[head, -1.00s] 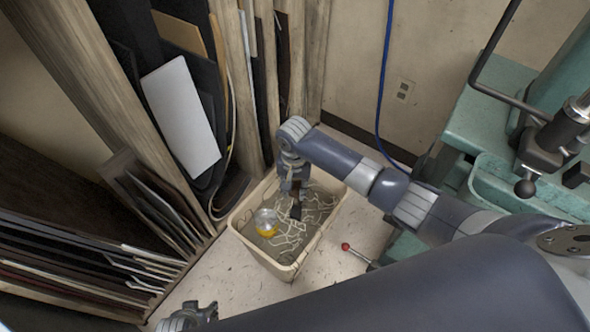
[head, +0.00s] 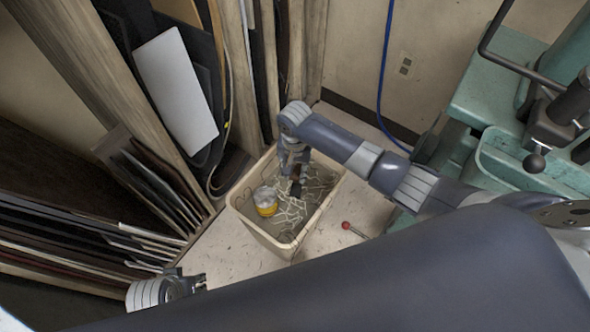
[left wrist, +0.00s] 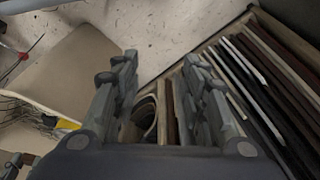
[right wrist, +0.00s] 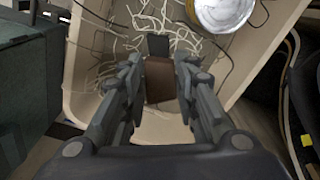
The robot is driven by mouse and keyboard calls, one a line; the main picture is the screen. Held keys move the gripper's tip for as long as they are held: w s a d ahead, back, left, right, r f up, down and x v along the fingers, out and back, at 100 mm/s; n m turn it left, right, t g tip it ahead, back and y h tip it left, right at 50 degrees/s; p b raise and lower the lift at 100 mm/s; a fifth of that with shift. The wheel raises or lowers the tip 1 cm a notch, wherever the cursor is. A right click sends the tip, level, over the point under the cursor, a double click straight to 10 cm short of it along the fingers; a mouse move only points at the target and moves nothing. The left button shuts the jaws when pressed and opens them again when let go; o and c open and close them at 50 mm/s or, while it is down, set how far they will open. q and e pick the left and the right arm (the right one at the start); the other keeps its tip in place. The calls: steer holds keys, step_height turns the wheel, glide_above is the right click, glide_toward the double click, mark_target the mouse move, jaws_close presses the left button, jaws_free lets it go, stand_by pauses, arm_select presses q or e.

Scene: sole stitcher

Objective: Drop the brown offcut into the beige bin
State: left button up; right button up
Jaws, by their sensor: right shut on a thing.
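The beige bin (head: 264,240) stands on the floor, with pale tangled strands and a yellow-and-silver can (head: 265,201) inside. My right gripper (head: 297,178) points down over the bin's opening. In the right wrist view it (right wrist: 158,82) is shut on the brown offcut (right wrist: 160,80), a small dark brown piece between the fingertips. A black piece (right wrist: 158,46) shows just beyond the offcut; I cannot tell whether it is joined to it. My left gripper (head: 190,285) is low at the front left, away from the bin. In the left wrist view its fingers (left wrist: 165,68) are apart and empty.
Upright sheets in wooden racks (head: 180,88) stand left of and behind the bin. Stacked sheets (head: 80,240) fill the lower left. A green machine (head: 500,90) stands at the right, with a red-knobbed lever (head: 346,226) near the bin. A blue cable hangs on the wall.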

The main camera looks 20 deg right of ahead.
mark_target(295, 173)
step_height(295, 173, down, 3)
steer(key=b, duration=0.3)
arm_select(q)
steer(key=w+v, duration=0.1)
steer(key=v, duration=0.8)
steer(key=shift+a+r+t+b, duration=0.15)
steer(key=shift+t+b, duration=0.15)
arm_select(e)
steer(key=shift+f, duration=0.15)
arm_select(q)
steer(key=shift+s, duration=0.1)
arm_select(e)
steer(key=o, duration=0.9)
step_height(295, 173, up, 12)
